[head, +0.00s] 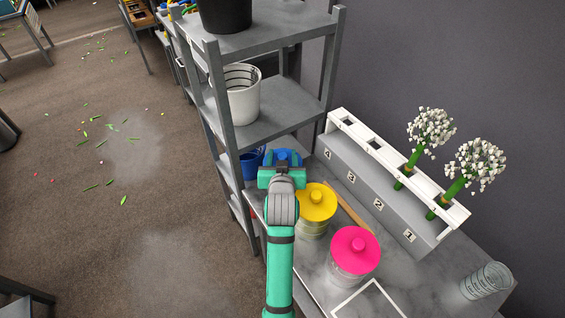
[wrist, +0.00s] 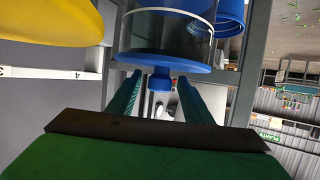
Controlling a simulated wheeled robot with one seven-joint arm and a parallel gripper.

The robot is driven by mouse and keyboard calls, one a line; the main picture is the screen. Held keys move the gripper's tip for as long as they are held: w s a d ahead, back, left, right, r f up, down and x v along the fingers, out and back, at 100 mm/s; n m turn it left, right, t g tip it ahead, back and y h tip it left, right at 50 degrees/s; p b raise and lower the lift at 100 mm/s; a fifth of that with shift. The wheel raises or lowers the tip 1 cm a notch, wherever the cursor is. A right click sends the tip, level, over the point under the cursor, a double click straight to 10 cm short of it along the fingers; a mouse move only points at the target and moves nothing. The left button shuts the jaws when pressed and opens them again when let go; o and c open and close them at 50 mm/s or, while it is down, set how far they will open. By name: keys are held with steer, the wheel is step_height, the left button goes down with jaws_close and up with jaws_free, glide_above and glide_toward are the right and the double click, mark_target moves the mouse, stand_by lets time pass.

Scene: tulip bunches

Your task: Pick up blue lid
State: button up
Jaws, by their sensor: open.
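The blue lid (wrist: 185,65) sits on a clear jar (wrist: 172,26), which appears upside down in the wrist view. Its small blue knob (wrist: 159,82) points toward my gripper. In the head view the blue lid (head: 290,155) shows just beyond my gripper (head: 282,172), partly hidden by it. My gripper is open and empty. In the wrist view its two green fingers lie on either side of the knob, with gaps showing. I cannot tell exactly how far the fingertips reach past it.
A yellow-lidded jar (head: 316,202) and a pink-lidded jar (head: 355,250) stand close on the right. A blue cup (head: 250,164) is just left of the blue lid. A grey shelf (head: 262,130) rises behind. A numbered rack (head: 375,193) holds two white flower bunches.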

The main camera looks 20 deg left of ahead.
steer(key=c, duration=1.2)
steer(key=shift+o, duration=0.2)
